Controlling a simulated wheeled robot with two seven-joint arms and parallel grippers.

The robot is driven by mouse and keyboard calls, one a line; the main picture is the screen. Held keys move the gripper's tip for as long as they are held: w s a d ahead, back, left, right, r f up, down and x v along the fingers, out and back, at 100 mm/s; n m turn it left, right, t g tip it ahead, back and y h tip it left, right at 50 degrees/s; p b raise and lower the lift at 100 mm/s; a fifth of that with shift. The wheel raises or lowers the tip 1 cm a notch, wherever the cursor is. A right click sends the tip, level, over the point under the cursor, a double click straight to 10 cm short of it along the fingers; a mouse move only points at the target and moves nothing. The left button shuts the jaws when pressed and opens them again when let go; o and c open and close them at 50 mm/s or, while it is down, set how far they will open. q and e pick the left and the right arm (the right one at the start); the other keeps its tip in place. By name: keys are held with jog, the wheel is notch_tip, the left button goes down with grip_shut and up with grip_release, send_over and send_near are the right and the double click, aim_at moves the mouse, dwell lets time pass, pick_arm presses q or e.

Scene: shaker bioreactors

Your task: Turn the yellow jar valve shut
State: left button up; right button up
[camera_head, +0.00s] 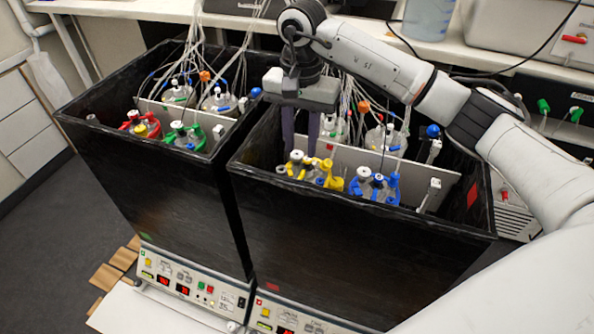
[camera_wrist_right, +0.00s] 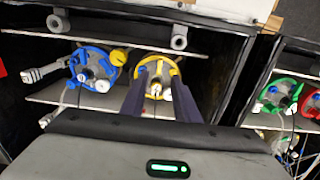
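My right gripper (camera_head: 300,148) points down over the jar's left part. In the right wrist view its two dark fingers (camera_wrist_right: 158,80) are apart, with a small white fitting of the jar visible between them. I cannot tell whether the fingers touch it. Which fitting is the valve is unclear. My left gripper is not in view.
A blue-capped jar (camera_head: 375,186) stands right of the yellow one. The left black box (camera_head: 150,190) holds red and green (camera_head: 185,136) jars. The right box's walls (camera_head: 350,235), dividers and hanging tubes (camera_head: 345,100) crowd the area around my gripper.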

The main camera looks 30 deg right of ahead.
aim_at(300, 176)
notch_tip(300, 176, down, 9)
jog(key=shift+s+r, duration=0.1)
jog(key=shift+r, duration=0.05)
grip_shut()
